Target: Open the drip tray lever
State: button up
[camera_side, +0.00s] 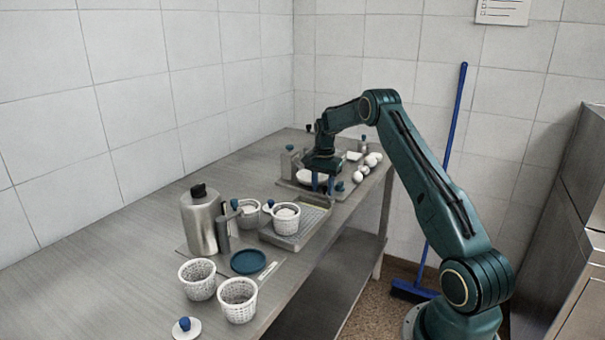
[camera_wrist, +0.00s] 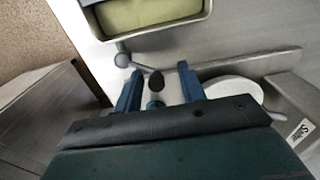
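My gripper (camera_wrist: 158,80) is open, with its two blue fingers apart. A dark oval knob (camera_wrist: 156,81) shows between the fingers, with no visible contact. A thin grey rod with a grey ball end (camera_wrist: 122,60) lies just beyond the fingertips; it may be the lever, but I cannot tell for sure. In the side view my gripper (camera_side: 323,181) is low over the far station (camera_side: 292,184), and the arm hides part of it. A metal drip tray (camera_side: 287,240) with a perforated basket (camera_side: 286,220) on it stands nearer the camera.
A steel jug (camera_side: 201,222), white baskets (camera_side: 238,300) and a blue disc (camera_side: 248,262) stand on the near counter. White round items (camera_side: 362,172) lie right of my gripper. A metal pan with a green interior (camera_wrist: 148,12) is beyond the fingers. The left counter is clear.

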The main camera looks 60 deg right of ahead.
jog(key=shift+s+d+f, duration=0.2)
jog(key=shift+s+f, duration=0.05)
jog(key=shift+f, duration=0.25)
jog(key=shift+s+d+f, duration=0.2)
jog(key=shift+s+f, duration=0.05)
jog(key=shift+f, duration=0.25)
jog(key=shift+r, duration=0.1)
jog(key=shift+s+d+r, duration=0.15)
jog(key=shift+s+d, duration=0.05)
jog(key=shift+d, duration=0.1)
jog(key=shift+s+d, duration=0.2)
